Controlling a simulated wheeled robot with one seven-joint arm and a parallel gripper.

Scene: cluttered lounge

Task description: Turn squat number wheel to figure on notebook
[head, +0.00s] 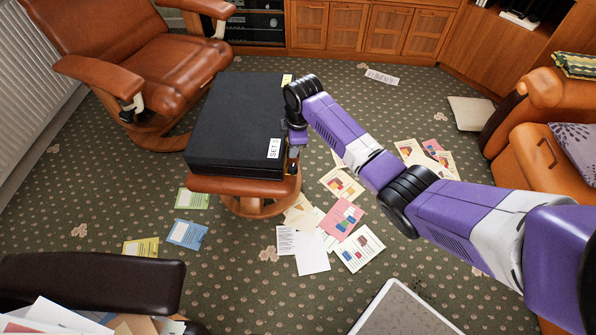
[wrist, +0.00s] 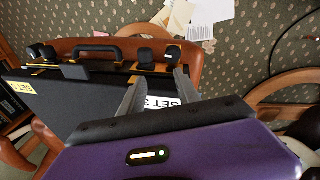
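The black case (head: 235,115) lies flat on a brown leather footstool, with a white label reading "SET" and an unclear figure (head: 274,148). In the wrist view the case (wrist: 75,100) shows its handle (wrist: 97,48), with small dark round fittings to the left (wrist: 36,52) and right (wrist: 172,55). These may be the number wheels; I cannot tell which is squat or read figures. My gripper (wrist: 158,76) is open, its two grey fingers apart near the right-hand fittings. In the head view my gripper (head: 294,150) is at the case's right edge. I cannot identify the notebook.
Papers (head: 340,222) are scattered on the patterned carpet beside the footstool (head: 240,188). A brown leather recliner (head: 150,65) stands behind left, an orange-brown armchair (head: 540,145) at right. A dark armrest (head: 90,283) is at front left. Wooden cabinets (head: 365,28) line the back.

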